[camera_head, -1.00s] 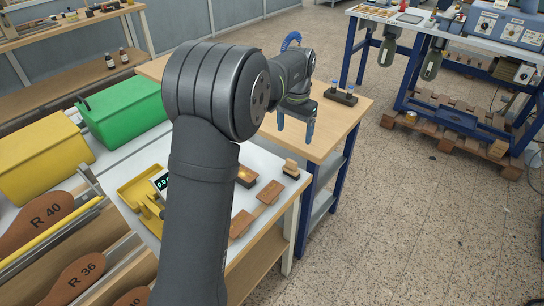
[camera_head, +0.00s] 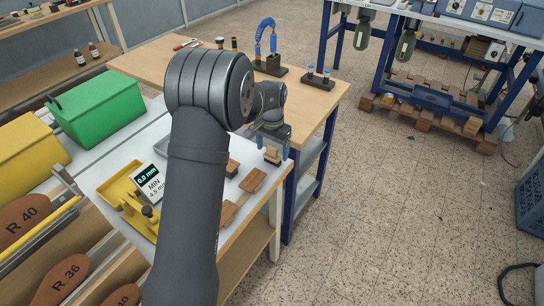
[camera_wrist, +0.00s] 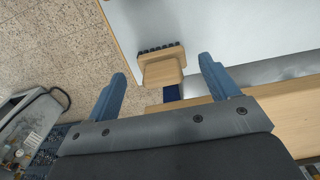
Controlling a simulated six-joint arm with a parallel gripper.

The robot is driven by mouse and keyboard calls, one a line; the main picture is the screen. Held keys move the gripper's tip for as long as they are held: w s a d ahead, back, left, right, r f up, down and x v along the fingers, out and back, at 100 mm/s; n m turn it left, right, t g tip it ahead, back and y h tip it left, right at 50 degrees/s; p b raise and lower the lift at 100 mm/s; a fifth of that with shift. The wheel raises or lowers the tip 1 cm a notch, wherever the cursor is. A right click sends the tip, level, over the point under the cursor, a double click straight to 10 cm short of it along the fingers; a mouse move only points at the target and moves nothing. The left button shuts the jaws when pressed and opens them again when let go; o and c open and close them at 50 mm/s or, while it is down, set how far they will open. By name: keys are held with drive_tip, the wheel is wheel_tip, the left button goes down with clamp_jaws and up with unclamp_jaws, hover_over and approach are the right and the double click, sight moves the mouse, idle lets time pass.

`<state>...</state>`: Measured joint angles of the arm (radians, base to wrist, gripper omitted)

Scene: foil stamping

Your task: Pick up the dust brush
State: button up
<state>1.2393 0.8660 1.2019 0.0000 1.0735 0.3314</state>
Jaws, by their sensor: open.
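The dust brush (camera_head: 272,156), a small light-wood block, sits near the right edge of the white worktop (camera_head: 237,208). In the wrist view the brush (camera_wrist: 161,71) shows its wooden body with a row of dark bristles at its far end. My gripper (camera_head: 270,146) is open above the brush. In the wrist view its two blue fingers (camera_wrist: 160,84) stand apart, with the brush showing between and beyond them. I cannot tell the exact height gap, and no finger visibly touches it.
A brown wooden piece (camera_head: 243,194) and a yellow gauge fixture (camera_head: 125,200) with a digital display lie left of the brush. A wooden table (camera_head: 190,65) with a blue-hosed stand (camera_head: 271,66) adjoins behind. Open floor lies to the right.

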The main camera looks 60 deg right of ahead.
sight(272, 155)
wheel_tip(272, 155, down, 4)
drive_tip(key=shift+w+d+r, duration=0.1)
drive_tip(key=shift+r, duration=0.05)
drive_tip(key=c, duration=1.1)
drive_tip(key=shift+r, duration=0.1)
drive_tip(key=shift+r, duration=0.5)
wheel_tip(272, 155, up, 3)
drive_tip(key=shift+f, duration=0.1)
drive_tip(key=s+a+r, duration=0.2)
drive_tip(key=s+r, duration=0.5)
drive_tip(key=s, duration=0.4)
drive_tip(key=shift+s, duration=0.25)
